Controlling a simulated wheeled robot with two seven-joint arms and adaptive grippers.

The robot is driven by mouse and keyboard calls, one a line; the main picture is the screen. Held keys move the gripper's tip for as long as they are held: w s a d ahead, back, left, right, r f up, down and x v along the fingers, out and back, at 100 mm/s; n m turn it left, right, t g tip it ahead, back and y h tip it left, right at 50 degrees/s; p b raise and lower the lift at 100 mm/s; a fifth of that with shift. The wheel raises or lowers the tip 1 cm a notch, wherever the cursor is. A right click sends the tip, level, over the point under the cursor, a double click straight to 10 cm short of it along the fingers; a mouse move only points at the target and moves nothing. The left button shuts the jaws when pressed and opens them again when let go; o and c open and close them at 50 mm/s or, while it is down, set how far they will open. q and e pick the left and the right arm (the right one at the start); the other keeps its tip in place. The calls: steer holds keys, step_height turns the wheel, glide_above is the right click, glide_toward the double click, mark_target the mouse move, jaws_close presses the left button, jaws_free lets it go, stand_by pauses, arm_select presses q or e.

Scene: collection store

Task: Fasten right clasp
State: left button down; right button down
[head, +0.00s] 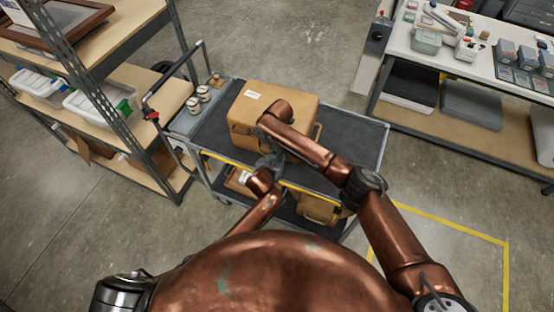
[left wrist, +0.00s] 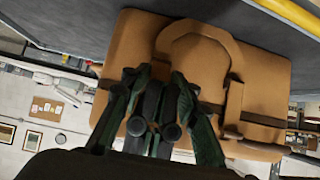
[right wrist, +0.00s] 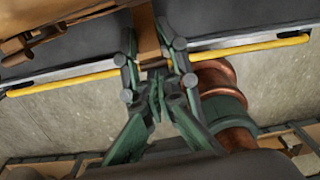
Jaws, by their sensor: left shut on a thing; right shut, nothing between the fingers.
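A tan case (head: 252,103) lies on the cart's dark top, with a white label on its lid. The left wrist view shows the case (left wrist: 125,50) upside down, with its curved handle (left wrist: 195,35) and a strap with a clasp (left wrist: 235,100) beside the handle. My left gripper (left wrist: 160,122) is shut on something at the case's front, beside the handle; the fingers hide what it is. My right gripper (right wrist: 158,82) is shut and empty, its fingers in front of a tan strip (right wrist: 147,35). In the head view, my arms partly hide the case front and both grippers.
The cart (head: 350,139) has a yellow front rail (right wrist: 70,80) and more tan cases (head: 318,210) on its lower shelf. Small jars (head: 198,98) stand on its left end. Shelving (head: 150,150) is at left, a loaded table (head: 470,65) at right. Floor between cart and table is clear.

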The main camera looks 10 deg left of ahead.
steer(key=shift+w+d+r, duration=0.2)
steer(key=shift+w+r, duration=0.2)
steer(key=shift+w, duration=0.3)
arm_select(q)
steer(key=c, duration=1.9)
jaws_free()
steer(key=shift+s, duration=0.1)
steer(key=shift+c, duration=0.2)
steer(key=shift+o, duration=0.9)
arm_select(e)
steer(key=shift+s, duration=0.1)
steer(key=shift+f, duration=0.1)
